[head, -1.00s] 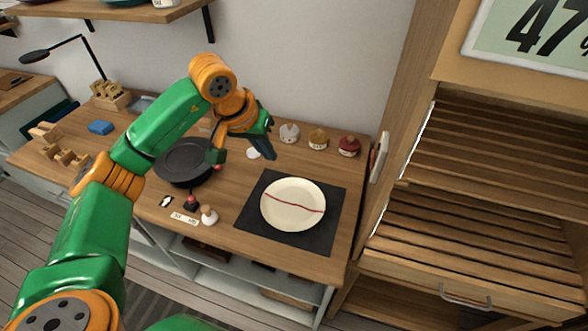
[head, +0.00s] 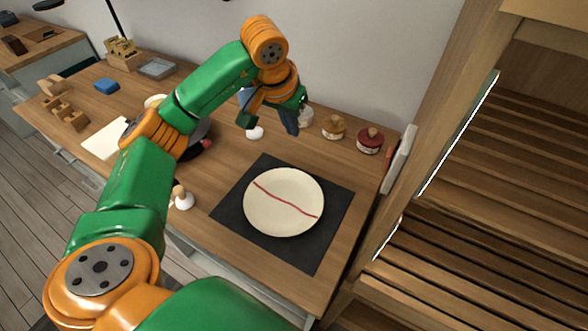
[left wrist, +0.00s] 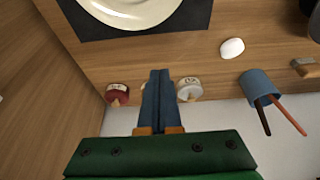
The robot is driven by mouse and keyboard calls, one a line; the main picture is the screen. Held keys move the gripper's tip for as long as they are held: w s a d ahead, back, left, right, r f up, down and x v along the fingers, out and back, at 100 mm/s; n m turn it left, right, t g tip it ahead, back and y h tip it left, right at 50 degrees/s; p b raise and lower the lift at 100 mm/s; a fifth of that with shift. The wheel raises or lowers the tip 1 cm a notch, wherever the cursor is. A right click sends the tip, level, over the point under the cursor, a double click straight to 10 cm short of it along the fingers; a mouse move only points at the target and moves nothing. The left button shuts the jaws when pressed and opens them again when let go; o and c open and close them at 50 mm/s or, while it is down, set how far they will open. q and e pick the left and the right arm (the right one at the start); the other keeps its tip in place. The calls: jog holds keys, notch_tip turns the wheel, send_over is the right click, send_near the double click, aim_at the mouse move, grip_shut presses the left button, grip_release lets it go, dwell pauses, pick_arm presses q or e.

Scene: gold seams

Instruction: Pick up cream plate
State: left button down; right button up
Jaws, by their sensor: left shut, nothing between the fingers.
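The cream plate (head: 284,202) lies flat on a dark mat (head: 307,252) on the wooden counter, with a red seam line across it. Part of the plate (left wrist: 130,12) also shows at the top edge of the left wrist view. My left gripper (head: 291,130) is above the counter behind the plate, apart from it, near the small jars. In the left wrist view its blue fingers (left wrist: 158,75) are together with nothing between them. My right gripper is not in view.
Several lidded jars, among them a red one (head: 369,141) and an ochre one (head: 334,127), stand along the wall behind the mat. A slatted wooden shelf (head: 480,190) rises at the right. A blue cup with sticks (left wrist: 258,88) shows in the left wrist view.

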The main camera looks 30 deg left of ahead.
pick_arm(q)
jog(key=p+x, duration=0.1)
jog(key=x, duration=0.9)
jog(key=shift+d+p, duration=0.1)
jog(key=shift+p, duration=0.25)
jog(key=s+p, duration=0.2)
jog(key=shift+s+f, duration=0.3)
jog(key=shift+s, duration=0.1)
jog(key=shift+s+d, duration=0.1)
jog(key=shift+s, duration=0.45)
jog(key=shift+f, duration=0.1)
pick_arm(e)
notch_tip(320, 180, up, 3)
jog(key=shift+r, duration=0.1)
pick_arm(q)
jog(key=shift+w, duration=0.1)
